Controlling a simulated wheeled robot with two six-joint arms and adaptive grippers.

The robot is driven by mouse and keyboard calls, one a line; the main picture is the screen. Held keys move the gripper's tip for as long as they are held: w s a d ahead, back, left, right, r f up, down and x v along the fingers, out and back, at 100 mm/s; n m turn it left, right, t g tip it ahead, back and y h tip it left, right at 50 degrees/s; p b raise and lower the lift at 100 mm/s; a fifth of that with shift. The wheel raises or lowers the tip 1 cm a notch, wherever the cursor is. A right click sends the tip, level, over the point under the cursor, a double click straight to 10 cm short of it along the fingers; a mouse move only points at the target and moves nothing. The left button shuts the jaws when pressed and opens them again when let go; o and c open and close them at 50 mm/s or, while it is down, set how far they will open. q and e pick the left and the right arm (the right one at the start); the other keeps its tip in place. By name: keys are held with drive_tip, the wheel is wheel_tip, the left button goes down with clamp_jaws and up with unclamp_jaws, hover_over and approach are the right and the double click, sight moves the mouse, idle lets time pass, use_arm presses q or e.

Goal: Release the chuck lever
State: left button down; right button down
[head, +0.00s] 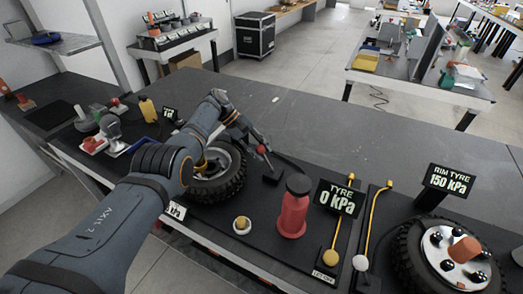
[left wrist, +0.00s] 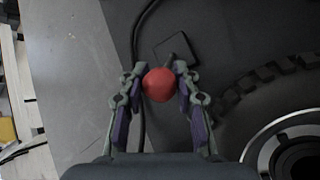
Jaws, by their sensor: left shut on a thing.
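The chuck lever ends in a red ball knob (head: 262,149), near the middle of the bench beside a tyre. My left gripper (head: 257,143) reaches down to it from the left. In the left wrist view the red knob (left wrist: 159,84) sits between the two fingers of my left gripper (left wrist: 159,76), which is shut on it. The lever's lower shaft runs to a small dark base (head: 273,179) on the bench. The tyre with its rim (head: 222,187) lies just left of the lever, partly hidden by my left arm. My right gripper is not in view.
A red cylinder with a dark top (head: 293,212) and a "TYRE 0 kPa" display (head: 340,199) stand right of the lever. Yellow hoses (head: 374,220) and a second tyre (head: 410,256) are farther right. The bench behind is mostly clear.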

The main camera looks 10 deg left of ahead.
use_arm(q)
drive_tip(key=c, duration=1.4)
unclamp_jaws()
drive_tip(key=shift+w+a+r, duration=0.1)
drive_tip(key=shift+w+a, duration=0.05)
drive_tip(key=shift+a, duration=0.05)
drive_tip(key=shift+c, duration=0.2)
drive_tip(key=o, duration=0.5)
drive_tip(key=shift+a, duration=0.1)
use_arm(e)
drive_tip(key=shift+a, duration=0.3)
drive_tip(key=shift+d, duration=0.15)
use_arm(q)
wheel_tip(320, 180, up, 10)
drive_tip(key=shift+f, duration=0.1)
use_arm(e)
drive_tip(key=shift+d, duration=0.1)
